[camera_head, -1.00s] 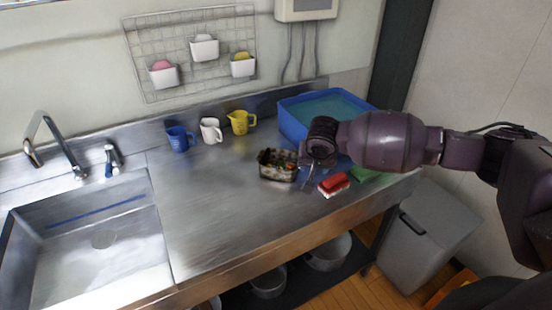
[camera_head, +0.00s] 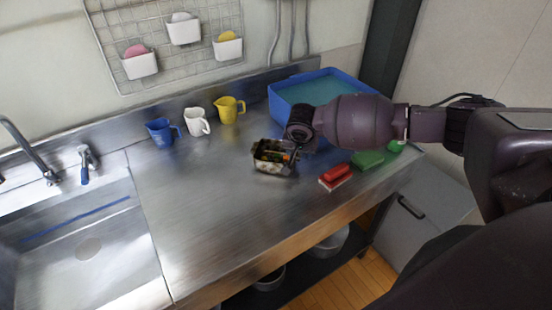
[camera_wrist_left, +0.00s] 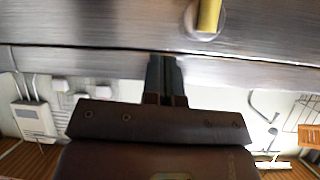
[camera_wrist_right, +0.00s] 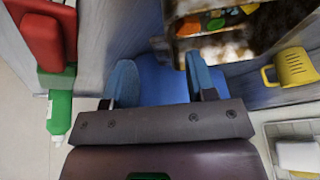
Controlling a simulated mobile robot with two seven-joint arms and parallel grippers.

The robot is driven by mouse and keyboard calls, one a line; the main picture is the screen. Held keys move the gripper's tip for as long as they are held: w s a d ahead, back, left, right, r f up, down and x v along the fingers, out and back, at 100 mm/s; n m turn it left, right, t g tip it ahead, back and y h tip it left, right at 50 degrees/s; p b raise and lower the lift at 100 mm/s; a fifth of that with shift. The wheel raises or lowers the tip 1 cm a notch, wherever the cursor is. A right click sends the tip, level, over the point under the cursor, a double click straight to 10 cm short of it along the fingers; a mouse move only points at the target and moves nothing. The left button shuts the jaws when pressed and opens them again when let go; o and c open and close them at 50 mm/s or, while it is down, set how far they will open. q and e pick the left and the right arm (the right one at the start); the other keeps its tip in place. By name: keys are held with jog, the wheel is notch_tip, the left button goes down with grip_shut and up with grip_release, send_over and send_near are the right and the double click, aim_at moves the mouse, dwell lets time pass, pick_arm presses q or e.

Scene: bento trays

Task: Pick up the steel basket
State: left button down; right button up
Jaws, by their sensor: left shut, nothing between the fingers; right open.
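The steel basket (camera_head: 268,168) stands on the steel counter in the head view, with orange, green and dark items inside. My right gripper (camera_head: 294,152) is at the basket's right end, its fingertips partly hidden there. In the right wrist view, the basket (camera_wrist_right: 226,48) lies at the top right, beyond the open fingers (camera_wrist_right: 160,78). The right-hand finger is close to its edge; I cannot tell whether they touch. Nothing is held between these fingers. My left gripper (camera_wrist_left: 166,75) is shut and empty in the left wrist view; it is out of the head view.
A blue tub (camera_head: 283,102) stands behind my right arm. Blue (camera_head: 161,132), white (camera_head: 196,122) and yellow (camera_head: 228,109) jugs stand at the back. The counter's front left is clear.

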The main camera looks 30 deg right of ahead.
aim_at(298, 155)
jog(key=shift+x, duration=2.5)
jog(key=shift+w+a, duration=0.1)
jog(key=shift+w, duration=0.05)
grip_shut()
